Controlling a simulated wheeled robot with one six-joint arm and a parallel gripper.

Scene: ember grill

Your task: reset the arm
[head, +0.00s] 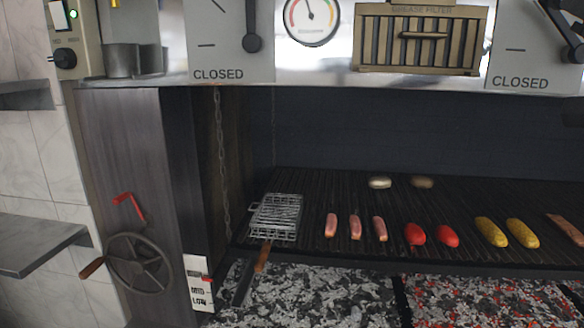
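Only the head view is given, and neither my arm nor my gripper shows in it. The view is filled by the grill, with its dark ridged grate (330,192) spanning the middle and right. A wire grilling basket (275,217) with a wooden handle lies at the left end of the grate. Several sausages (355,226), two red peppers (447,236) and two yellow corn cobs (491,231) lie in a row along the front. Two small round pieces (380,183) lie further back.
Grey and glowing coals (320,295) lie below the grate. A handwheel (139,262) and red crank (128,206) stick out at left. Above are a gauge (311,17), a grease filter (420,38) and two levers marked CLOSED. Metal shelves (38,243) jut from the left wall.

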